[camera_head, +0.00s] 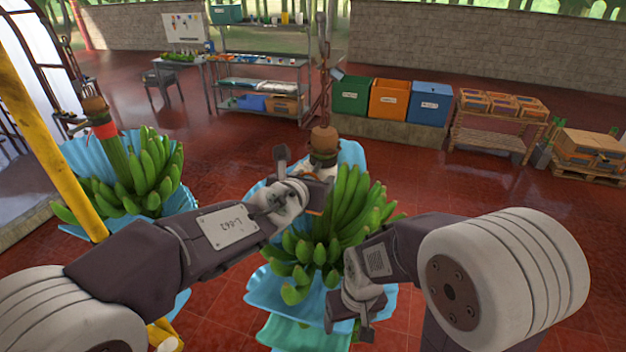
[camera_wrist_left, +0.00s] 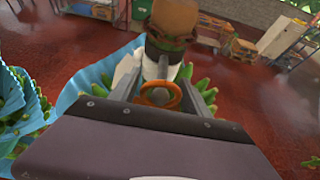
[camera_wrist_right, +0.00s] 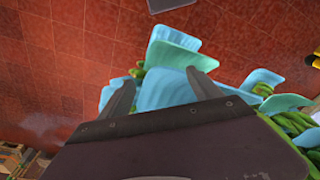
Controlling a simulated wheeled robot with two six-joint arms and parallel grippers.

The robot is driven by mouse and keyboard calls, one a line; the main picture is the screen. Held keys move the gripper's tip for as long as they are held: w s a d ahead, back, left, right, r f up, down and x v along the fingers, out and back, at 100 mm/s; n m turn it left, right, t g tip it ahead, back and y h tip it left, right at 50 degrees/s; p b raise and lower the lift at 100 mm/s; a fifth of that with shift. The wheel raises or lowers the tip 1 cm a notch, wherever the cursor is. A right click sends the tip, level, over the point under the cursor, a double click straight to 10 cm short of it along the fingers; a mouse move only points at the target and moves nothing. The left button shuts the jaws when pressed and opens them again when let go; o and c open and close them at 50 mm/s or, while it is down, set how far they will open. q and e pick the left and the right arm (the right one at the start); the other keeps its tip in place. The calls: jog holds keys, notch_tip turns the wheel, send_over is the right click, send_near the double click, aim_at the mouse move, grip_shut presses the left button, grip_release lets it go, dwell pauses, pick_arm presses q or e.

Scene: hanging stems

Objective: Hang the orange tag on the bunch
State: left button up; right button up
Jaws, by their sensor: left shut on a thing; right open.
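The bunch of green bananas (camera_head: 352,208) hangs in the middle with blue sheets around it, its brown-topped stem (camera_head: 323,142) above. My left gripper (camera_head: 303,172) is beside the upper stem. In the left wrist view an orange ring, part of the orange tag (camera_wrist_left: 174,94), shows between the fingers (camera_wrist_left: 160,82), with the stem (camera_wrist_left: 172,22) just beyond. The gripper is shut on the tag; whether the tag touches the stem I cannot tell. My right gripper (camera_head: 348,322) is open and empty below, in front of the lower bananas; blue sheet shows past its fingers (camera_wrist_right: 164,90).
Another banana bunch (camera_head: 148,170) with blue sheets hangs at the left, behind a yellow post (camera_head: 50,150). Green (camera_head: 351,97), orange (camera_head: 388,100) and blue (camera_head: 430,104) bins stand at the back. A shelf rack (camera_head: 258,88) is behind.

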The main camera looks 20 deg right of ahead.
pick_arm(q)
jog(key=shift+w+d, duration=0.1)
jog(key=shift+w, duration=0.1)
jog(key=shift+w+d, duration=0.2)
jog(key=shift+w, duration=0.1)
pick_arm(e)
jog(key=shift+r, duration=0.1)
pick_arm(q)
jog(key=shift+w+d+p, duration=0.4)
jog(key=shift+w+d, duration=0.1)
jog(key=shift+w, duration=0.25)
pick_arm(e)
jog(key=shift+r, duration=0.25)
pick_arm(q)
jog(key=shift+f+b, duration=0.35)
jog(key=shift+b, duration=0.05)
pick_arm(e)
jog(key=shift+f, duration=0.35)
pick_arm(q)
jog(key=o, duration=1.7)
pick_arm(e)
jog(key=shift+s+r+p, duration=0.1)
jog(key=shift+r+p, duration=0.3)
pick_arm(q)
send_near(320, 173)
jog(key=shift+s+a+r, duration=0.2)
jog(key=shift+s+a, duration=0.1)
jog(key=shift+s, duration=0.1)
pick_arm(e)
jog(key=shift+f, duration=0.1)
